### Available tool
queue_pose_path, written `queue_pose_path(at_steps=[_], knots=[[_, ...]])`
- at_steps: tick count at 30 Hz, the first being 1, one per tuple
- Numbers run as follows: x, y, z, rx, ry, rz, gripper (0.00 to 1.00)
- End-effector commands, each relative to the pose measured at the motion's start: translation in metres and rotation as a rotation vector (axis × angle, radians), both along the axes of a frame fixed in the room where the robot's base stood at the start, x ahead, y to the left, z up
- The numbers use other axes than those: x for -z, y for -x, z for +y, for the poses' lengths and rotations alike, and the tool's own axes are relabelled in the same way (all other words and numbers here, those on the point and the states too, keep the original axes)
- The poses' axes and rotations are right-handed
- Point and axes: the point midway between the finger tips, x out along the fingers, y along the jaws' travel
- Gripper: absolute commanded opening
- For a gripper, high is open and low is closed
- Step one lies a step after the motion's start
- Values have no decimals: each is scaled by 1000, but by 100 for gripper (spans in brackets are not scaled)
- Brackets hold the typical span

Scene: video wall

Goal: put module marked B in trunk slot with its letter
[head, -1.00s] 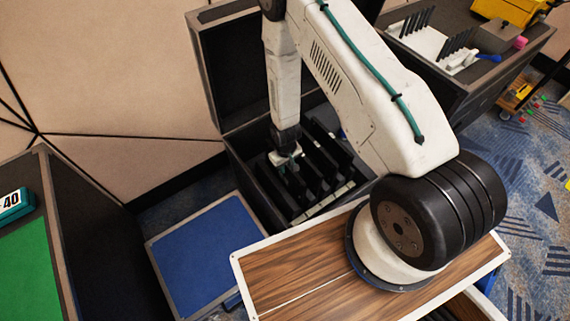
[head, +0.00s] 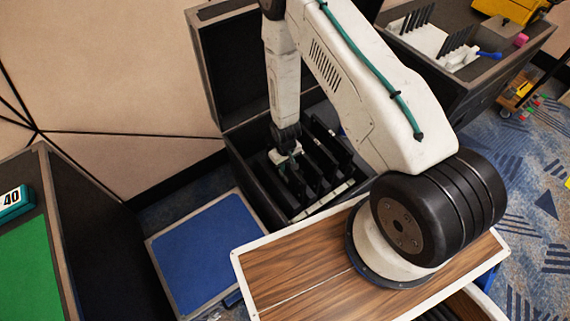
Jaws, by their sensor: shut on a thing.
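The trunk (head: 240,152) is a black open case with grey-brown edges, its lid raised against the wall. Inside it stand several upright black dividers (head: 322,152) forming slots, with pale strips along the front edge. My gripper (head: 284,154) points down into the left end of the trunk, at the first slots. It is shut on a module, of which only a small pale part (head: 279,159) seems to show at the jaws. The rest of the module is hidden by the gripper and the dividers. I cannot read any letter on the module or the slots.
A wood-topped, white-edged surface (head: 292,264) lies in front of the trunk, under my arm. A blue-topped box (head: 205,252) is left of it. A green-topped case (head: 22,262) with a "40" device (head: 12,202) is far left. Another case (head: 478,72) stands at upper right.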

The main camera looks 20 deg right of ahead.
Motion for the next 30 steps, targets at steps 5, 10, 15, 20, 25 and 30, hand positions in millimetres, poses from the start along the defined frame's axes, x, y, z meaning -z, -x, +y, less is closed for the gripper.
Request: queue_pose_path(at_steps=[5,10,15,20,25,30], knots=[[2,0,0,0,0,0,0],[4,0,0,0,0,0,0],[6,0,0,0,0,0,0],[7,0,0,0,0,0,0],[7,0,0,0,0,0,34],[7,0,0,0,0,0,40]])
